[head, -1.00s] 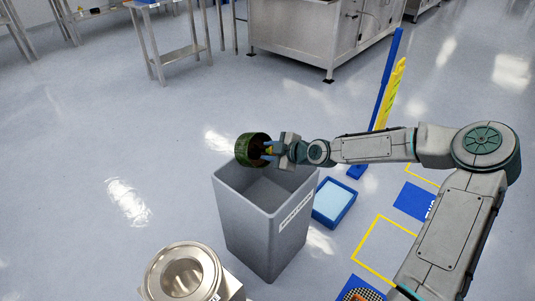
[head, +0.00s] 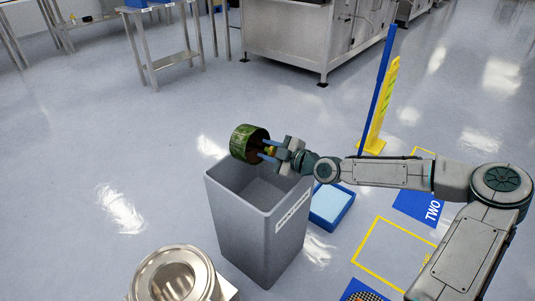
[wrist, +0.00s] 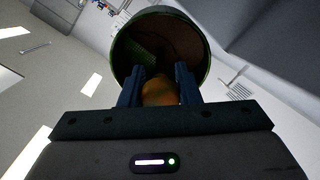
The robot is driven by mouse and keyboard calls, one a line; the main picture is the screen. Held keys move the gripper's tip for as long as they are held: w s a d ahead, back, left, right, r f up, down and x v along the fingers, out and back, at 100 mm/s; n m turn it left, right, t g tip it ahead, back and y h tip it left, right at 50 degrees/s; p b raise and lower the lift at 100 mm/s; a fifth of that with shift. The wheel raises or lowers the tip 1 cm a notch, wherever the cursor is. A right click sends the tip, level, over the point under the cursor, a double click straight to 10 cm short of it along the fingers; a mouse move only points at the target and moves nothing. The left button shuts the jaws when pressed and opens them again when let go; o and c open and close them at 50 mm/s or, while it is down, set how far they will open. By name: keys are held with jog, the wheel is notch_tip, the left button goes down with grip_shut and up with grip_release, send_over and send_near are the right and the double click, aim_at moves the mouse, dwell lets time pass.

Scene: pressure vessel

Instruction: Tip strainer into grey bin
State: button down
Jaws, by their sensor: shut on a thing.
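The strainer is a green, drum-shaped basket (head: 247,144) with a dark brown inside, held in the air above the back left rim of the grey bin (head: 252,232). It lies on its side, its open end facing right toward my gripper. My gripper (head: 268,153) is shut on a yellow-orange part at the strainer's mouth. In the wrist view the strainer (wrist: 195,72) shows past the fingers, with the yellow-orange part (wrist: 158,92) between them. The grey bin stands upright on the floor with a white label on its front right side. Its visible inside looks empty; its bottom is hidden.
A round steel vessel opening (head: 174,281) is at the front left of the bin. A blue tray (head: 330,207) lies right of the bin. A blue post and yellow sign (head: 383,105) stand behind it. The floor to the left is clear.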

aim_at(275, 149)
jog(key=shift+s+d+f+t+y+b, duration=0.15)
jog(key=shift+d+f+t+y+b, duration=0.15)
jog(key=shift+b, duration=0.7)
jog(key=shift+s+d+f+t+y+b, duration=0.15)
jog(key=shift+y+b, duration=0.25)
jog(key=shift+b, duration=0.55)
jog(key=shift+r+b, duration=0.15)
jog(key=shift+b, duration=0.15)
jog(key=shift+s+d+r+t+y+b, duration=0.15)
jog(key=shift+r+t+y+b, duration=0.25)
jog(key=shift+r+b, duration=0.2)
jog(key=shift+s+d+r+t+y+b, duration=0.15)
jog(key=shift+r+t+y+b, duration=0.1)
jog(key=shift+r+y+b, duration=0.25)
jog(key=shift+r+b, duration=0.15)
jog(key=shift+b, duration=0.45)
jog(key=shift+d, duration=0.1)
jog(key=shift+s+d+r+t+y+b, duration=0.1)
jog(key=shift+r+t+y+b, duration=0.05)
jog(key=shift+t+y+b, duration=0.3)
jog(key=shift+s+d+r+t+y, duration=0.2)
jog(key=shift+r+t+y, duration=0.45)
jog(key=shift+r, duration=0.25)
jog(key=shift+s+d+r+t+y, duration=0.2)
jog(key=shift+r+t+y, duration=0.25)
jog(key=shift+r+y, duration=0.4)
jog(key=shift+s+d+r+t+y, duration=0.1)
jog(key=shift+d+r+t+y, duration=0.1)
jog(key=shift+r+t+y, duration=0.55)
jog(key=shift+r, duration=0.15)
